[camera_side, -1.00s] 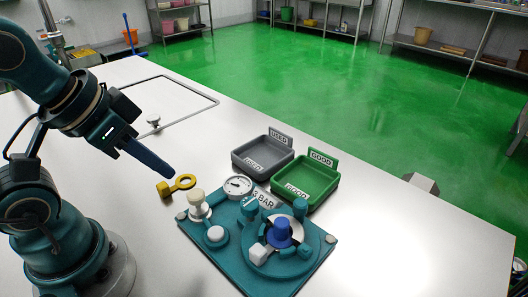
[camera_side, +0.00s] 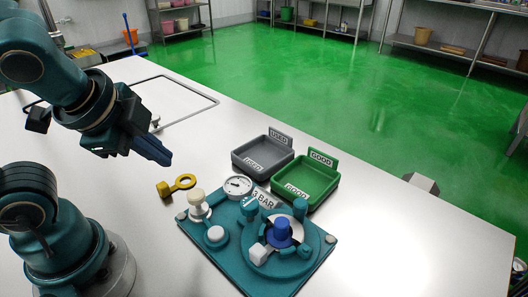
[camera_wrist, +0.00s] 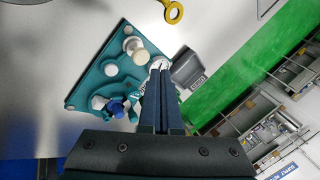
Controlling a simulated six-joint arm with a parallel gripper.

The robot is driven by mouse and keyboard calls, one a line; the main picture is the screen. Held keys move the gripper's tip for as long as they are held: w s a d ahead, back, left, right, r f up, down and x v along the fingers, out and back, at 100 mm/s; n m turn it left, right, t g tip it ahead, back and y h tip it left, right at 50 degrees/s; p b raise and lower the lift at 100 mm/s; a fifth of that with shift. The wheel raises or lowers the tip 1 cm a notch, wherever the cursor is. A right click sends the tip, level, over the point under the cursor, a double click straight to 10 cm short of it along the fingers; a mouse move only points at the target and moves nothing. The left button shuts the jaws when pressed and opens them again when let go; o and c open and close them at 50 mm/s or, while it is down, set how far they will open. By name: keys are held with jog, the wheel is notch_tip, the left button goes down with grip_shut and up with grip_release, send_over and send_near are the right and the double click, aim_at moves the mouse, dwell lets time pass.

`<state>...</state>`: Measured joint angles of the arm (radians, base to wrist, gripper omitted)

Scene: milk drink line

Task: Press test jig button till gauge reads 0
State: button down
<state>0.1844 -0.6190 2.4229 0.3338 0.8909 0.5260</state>
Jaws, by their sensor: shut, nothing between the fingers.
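The test jig (camera_side: 228,262) is a teal plate on the table, also in the wrist view (camera_wrist: 84,88). At its left stand a cream-capped post (camera_side: 197,198) and a low round white button (camera_side: 215,234); the wrist view shows both, the post (camera_wrist: 136,52) and the button (camera_wrist: 111,70). The round white gauge (camera_side: 238,186) is at its back edge, beside a plate reading "3 BAR" (camera_side: 264,199); its needle is too small to read. A blue knob (camera_side: 282,232) is at the right. My gripper (camera_side: 168,160) is shut and empty, above and left of the jig, touching nothing. Its fingers (camera_wrist: 160,68) partly cover the gauge.
A grey tray marked USED (camera_side: 240,165) and a green tray marked GOOD (camera_side: 329,192) stand behind the jig. A yellow ring-ended piece (camera_side: 180,184) lies left of the gauge, below my fingers. The table's right side is mostly clear.

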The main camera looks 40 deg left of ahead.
jog(key=m, duration=0.4)
jog(key=m+t, duration=0.1)
jog(key=m, duration=1)
send_over(214, 236)
jog(key=f, duration=0.2)
jog(key=shift+r+h, duration=0.25)
jog(key=shift+h, duration=0.15)
jog(key=shift+f, duration=0.1)
jog(key=shift+f, duration=4.3)
jog(key=shift+f, duration=0.1)
jog(key=shift+f, duration=0.35)
